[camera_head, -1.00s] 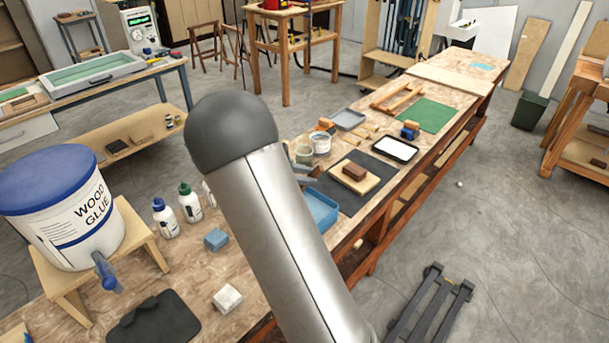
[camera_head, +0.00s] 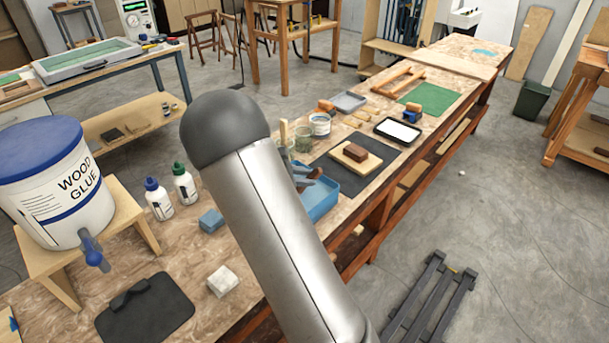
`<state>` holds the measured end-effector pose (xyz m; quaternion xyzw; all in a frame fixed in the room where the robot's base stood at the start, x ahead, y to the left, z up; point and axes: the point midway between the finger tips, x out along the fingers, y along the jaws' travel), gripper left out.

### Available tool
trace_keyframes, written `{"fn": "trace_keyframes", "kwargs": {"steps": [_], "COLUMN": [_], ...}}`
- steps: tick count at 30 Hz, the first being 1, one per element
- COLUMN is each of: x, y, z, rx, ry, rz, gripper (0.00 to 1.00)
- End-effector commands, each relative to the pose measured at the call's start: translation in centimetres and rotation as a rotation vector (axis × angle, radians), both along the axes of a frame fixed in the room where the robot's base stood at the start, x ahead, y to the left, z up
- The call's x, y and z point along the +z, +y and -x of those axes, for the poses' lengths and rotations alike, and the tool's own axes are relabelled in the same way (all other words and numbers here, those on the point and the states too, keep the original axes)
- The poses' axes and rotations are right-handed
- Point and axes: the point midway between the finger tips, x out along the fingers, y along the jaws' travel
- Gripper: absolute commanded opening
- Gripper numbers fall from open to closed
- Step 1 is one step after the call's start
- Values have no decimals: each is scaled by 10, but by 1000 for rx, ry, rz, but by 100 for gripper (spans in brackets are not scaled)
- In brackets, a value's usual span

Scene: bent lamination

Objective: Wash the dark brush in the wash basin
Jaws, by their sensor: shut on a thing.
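The wash basin looks to be the blue open tub (camera_head: 321,206) on the long bench, in the middle of the head view. My arm link hides its left part. Just behind the link, a small part of my gripper (camera_head: 304,175) shows as grey-blue and dark pieces at the basin's far end. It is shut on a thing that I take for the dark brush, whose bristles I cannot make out. A thin light-brown stick (camera_head: 283,133) stands upright just above, near the jars; I cannot tell whether it belongs to the brush. Whether anything touches the basin is hidden.
A glass jar (camera_head: 303,138) and a white tub (camera_head: 320,124) stand behind the basin. A dark mat with a board and brown block (camera_head: 355,152) lies to the right. Glue bottles (camera_head: 158,199), a blue block (camera_head: 211,220) and a large glue bucket (camera_head: 54,190) are left.

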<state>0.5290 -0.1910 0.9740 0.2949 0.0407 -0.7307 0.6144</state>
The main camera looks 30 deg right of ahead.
Motion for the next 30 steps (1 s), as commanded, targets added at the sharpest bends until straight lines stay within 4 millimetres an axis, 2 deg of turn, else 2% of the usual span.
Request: {"fn": "trace_keyframes", "kwargs": {"steps": [11,22,30], "x": [0,-1,0], "y": [-2,-27,-29], "z": [0,-8,-9], "rx": [0,-2,0], "ry": [0,0,1], "rz": [0,0,0], "gripper": [0,0,0]}}
